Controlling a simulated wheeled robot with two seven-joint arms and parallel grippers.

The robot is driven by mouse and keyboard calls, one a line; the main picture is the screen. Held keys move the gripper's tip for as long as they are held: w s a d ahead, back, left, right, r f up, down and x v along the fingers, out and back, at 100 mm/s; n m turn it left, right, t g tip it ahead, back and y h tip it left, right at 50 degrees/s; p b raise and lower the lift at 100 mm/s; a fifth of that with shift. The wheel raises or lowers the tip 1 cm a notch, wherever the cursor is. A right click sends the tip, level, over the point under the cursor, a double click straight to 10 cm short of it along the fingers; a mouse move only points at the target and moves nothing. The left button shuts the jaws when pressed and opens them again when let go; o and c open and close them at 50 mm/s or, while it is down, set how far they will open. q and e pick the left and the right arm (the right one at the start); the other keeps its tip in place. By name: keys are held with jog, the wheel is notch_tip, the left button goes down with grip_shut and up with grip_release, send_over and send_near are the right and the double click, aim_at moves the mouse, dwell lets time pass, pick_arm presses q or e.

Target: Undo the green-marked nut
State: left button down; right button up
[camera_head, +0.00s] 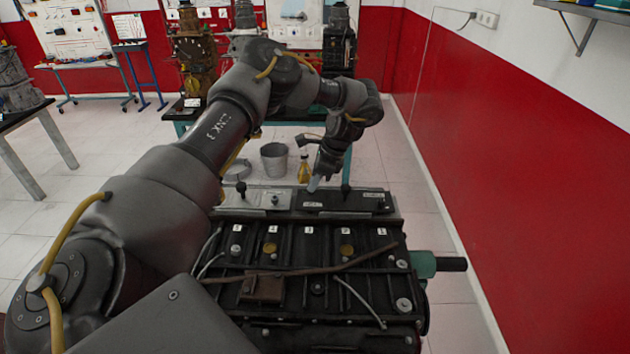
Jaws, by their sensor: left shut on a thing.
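The engine block (300,290) is dark, with several bolt heads and small white number tags on top. My left gripper (316,180) points down at its far edge, by the dark cover plate (340,202) and the light metal plate (232,200). It is shut on a small pale grey piece (313,184), whose kind I cannot tell. I cannot tell whether its lower end touches the engine. I cannot make out a green-marked nut; the gripper and arm hide part of the far edge. My right gripper is not in view.
A teal collar with a dark shaft (424,264) sticks out at the engine's right end. Black knobs (346,188) stand up from the plates. Floor beside the red wall is clear.

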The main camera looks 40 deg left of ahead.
pick_arm(q)
jog(key=c, duration=1.3)
grip_release()
jog(key=shift+c, duration=0.2)
jog(key=v, duration=1)
jog(key=shift+w+d+r+b, duration=0.2)
jog(key=shift+r+b, duration=0.1)
jog(key=shift+b, duration=0.1)
